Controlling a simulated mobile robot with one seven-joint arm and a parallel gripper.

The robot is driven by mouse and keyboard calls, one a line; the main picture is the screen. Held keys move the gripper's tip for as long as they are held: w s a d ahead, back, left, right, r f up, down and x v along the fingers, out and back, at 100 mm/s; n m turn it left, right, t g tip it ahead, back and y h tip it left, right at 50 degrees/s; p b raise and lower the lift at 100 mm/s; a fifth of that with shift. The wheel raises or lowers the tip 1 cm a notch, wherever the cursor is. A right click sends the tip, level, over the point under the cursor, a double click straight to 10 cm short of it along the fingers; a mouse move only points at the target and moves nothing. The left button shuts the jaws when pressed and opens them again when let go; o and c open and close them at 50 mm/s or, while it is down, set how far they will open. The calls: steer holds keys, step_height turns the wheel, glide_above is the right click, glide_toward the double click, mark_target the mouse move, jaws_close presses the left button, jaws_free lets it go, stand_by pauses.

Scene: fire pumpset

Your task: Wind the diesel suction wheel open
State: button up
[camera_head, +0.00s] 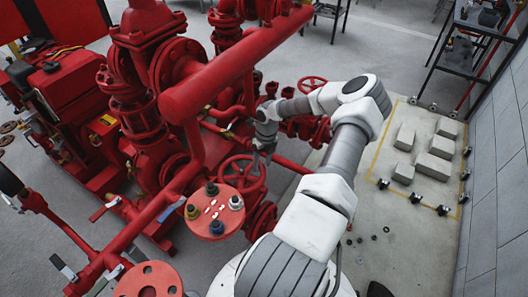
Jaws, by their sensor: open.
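A red spoked handwheel (238,174) sits on the red pipework just left of my gripper. A second red handwheel (312,84) is farther back, beyond my forearm. No readable label shows which is the diesel suction wheel. My gripper (263,152) is open and points down at the right rim of the nearer wheel. It overlaps that rim in the picture; whether it touches is too small to tell. My own wrist hides part of the pipework behind it.
A thick red pipe (235,65) crosses above the wheels. A round red plate with coloured knobs (214,216) stands in front of the nearer wheel. The red engine (70,85) is at left. Grey blocks (434,165) lie on the floor at right, by a wall.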

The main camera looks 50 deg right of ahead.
mark_target(242, 171)
step_height(242, 171, up, 17)
steer(key=d+p, duration=0.2)
steer(key=shift+s, duration=0.2)
